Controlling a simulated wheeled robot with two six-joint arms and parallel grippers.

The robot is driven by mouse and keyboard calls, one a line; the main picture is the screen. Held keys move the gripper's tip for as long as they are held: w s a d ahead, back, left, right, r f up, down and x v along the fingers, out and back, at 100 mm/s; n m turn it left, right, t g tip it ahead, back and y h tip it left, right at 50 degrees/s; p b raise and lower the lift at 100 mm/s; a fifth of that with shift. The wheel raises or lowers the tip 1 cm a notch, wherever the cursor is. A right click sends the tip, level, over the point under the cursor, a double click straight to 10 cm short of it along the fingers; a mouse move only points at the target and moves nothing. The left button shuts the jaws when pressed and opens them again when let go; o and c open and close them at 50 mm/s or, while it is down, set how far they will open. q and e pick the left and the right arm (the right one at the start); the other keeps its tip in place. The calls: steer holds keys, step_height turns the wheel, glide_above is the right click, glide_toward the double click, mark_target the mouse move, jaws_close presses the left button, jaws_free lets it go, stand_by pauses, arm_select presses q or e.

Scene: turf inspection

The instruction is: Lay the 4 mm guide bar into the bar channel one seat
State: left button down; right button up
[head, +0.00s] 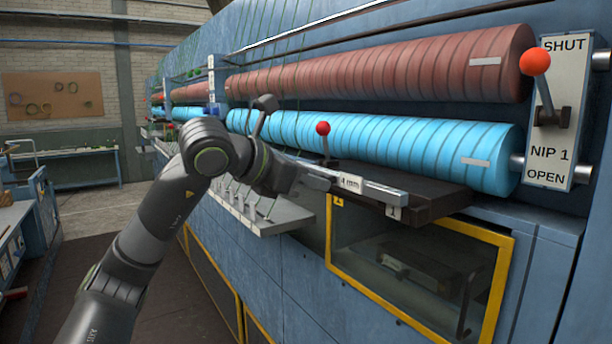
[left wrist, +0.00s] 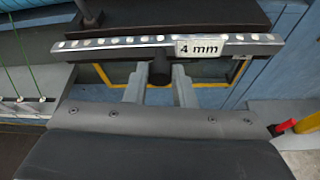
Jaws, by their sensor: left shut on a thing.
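The 4 mm guide bar (head: 378,191) is a thin silvery bar with a white "4 mm" label, at the front edge of a dark shelf. It also shows across the top of the left wrist view (left wrist: 110,42), with a row of pale round spots. My left gripper (head: 318,183) is shut on the bar, its fingers either side of a dark stub below the bar in the left wrist view (left wrist: 159,80). A small tag that seems to read "1" hangs below the bar's right end. The channel seat is not clearly visible, and I cannot tell if the bar touches it. My right gripper is not in view.
The dark shelf (head: 445,205) lies below cyan (head: 400,145) and brown (head: 400,70) rollers. A red-knobbed lever (head: 323,129) rises behind the bar. The NIP 1 lever (head: 535,64) is at right, its knob near SHUT. A yellow-framed window (head: 420,312) is below.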

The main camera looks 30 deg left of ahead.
mark_target(331, 177)
arm_select(q)
steer(key=shift+w+d+p, duration=0.35)
steer(key=shift+w+p, duration=0.25)
steer(key=shift+w, duration=0.2)
steer(key=shift+w+d+p, duration=0.35)
steer(key=shift+w+p, duration=0.25)
steer(key=shift+w, duration=0.15)
steer(key=shift+f+b, duration=1)
steer(key=shift+f, duration=0.05)
steer(key=c, duration=1.1)
jaws_free()
steer(key=shift+c, duration=0.2)
steer(key=shift+s+a, duration=0.1)
